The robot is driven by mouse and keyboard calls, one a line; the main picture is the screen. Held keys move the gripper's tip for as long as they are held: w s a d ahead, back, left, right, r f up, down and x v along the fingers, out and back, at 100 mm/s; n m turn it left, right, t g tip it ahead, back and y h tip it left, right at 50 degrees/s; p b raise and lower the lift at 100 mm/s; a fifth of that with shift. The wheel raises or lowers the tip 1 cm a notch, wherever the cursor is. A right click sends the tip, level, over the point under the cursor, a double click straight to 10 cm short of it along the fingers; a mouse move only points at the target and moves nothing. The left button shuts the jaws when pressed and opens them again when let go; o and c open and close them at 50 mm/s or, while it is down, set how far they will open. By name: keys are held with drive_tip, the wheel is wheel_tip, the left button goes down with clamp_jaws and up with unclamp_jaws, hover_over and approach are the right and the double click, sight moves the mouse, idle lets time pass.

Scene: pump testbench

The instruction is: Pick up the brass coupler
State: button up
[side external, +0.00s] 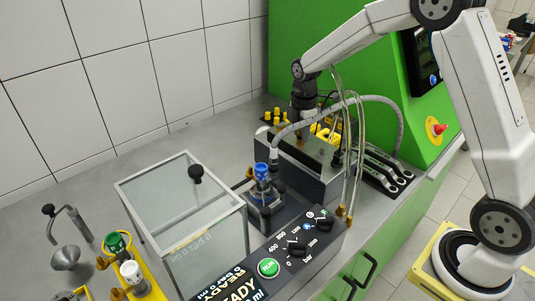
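My gripper (302,122) points down at the back of the bench, behind the grey hose. It is small and dark here, and its fingertips are partly hidden, so I cannot tell whether it is open or shut. Several small yellow or brass-coloured pieces (276,118) stand on a dark holder just left of my gripper. A yellow part (322,131) sits close to its right. Brass-coloured fittings (341,210) also show at the lower ends of the clear hoses. I cannot tell which of these pieces is the brass coupler.
A grey hose (375,99) and clear looped hoses (346,150) arch beside my gripper. A black rack with metal tools (385,170) lies to the right. The green cabinet (300,45) stands behind. A clear box (185,215), blue-topped valve (262,175) and control panel (290,250) fill the front.

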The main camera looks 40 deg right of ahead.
clamp_jaws()
drive_tip(key=shift+r, duration=0.1)
drive_tip(key=shift+r, duration=0.75)
drive_tip(key=s+a+r, duration=0.1)
drive_tip(key=s+r, duration=1)
drive_tip(key=s, duration=0.3)
drive_tip(key=shift+a+r, duration=0.15)
drive_tip(key=shift+a, duration=0.25)
drive_tip(key=shift+w, duration=0.2)
